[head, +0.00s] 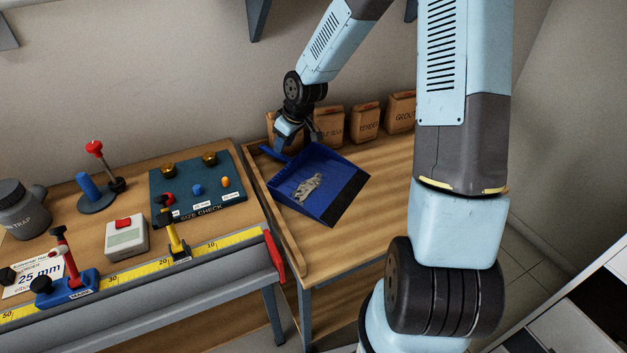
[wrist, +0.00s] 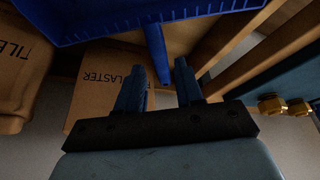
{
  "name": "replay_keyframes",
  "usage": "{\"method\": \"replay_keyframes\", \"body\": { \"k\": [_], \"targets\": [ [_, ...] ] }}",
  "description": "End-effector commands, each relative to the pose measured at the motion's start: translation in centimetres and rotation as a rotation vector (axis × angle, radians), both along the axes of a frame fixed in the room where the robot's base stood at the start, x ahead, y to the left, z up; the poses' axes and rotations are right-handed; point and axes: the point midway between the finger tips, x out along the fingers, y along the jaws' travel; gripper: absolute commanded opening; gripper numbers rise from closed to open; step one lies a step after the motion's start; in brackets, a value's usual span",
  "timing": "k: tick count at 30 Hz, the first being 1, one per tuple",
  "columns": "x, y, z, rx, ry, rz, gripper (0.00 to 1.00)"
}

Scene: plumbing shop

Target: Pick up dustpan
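The blue dustpan (head: 348,166) lies on the wooden bench on the right, with a grey-beige crumpled thing (head: 307,187) in its pan. Its handle (head: 272,153) points toward the back left. My gripper (head: 287,140) is at the handle end, pointing down. In the wrist view, my gripper (wrist: 159,67) is open. The dustpan's handle (wrist: 154,42) runs between the two fingertips, with a gap visible on each side. The dustpan's ribbed pan (wrist: 90,20) crosses the top of that view. I cannot tell the height gap between fingers and handle.
Several brown paper bags (head: 366,122) stand behind the dustpan along the wall; one bag (wrist: 100,85) is close to my gripper. A wooden edge strip (head: 287,238) borders the bench's left. The left bench holds a blue size-check board (head: 222,200) with brass fittings.

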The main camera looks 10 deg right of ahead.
Motion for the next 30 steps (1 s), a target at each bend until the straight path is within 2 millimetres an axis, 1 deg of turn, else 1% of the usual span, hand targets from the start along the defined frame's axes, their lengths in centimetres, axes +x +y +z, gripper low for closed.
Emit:
{"method": "replay_keyframes", "body": {
  "k": [5,15,18,27,28,30],
  "targets": [
    [0.2,0.2,-0.5,-0.001,0.001,0.002,0.36],
    [1.5,1.3,-3.9,-0.001,0.001,0.002,0.36],
    [1.8,1.5,-4.5,-0.001,0.001,0.002,0.36],
    [1.9,1.5,-4.8,0.001,-0.002,0.001,0.36],
    [1.9,1.5,-4.8,0.001,-0.002,0.001,0.31],
    [1.9,1.6,-4.8,0.001,-0.002,0.001,0.25]
  ]
}}
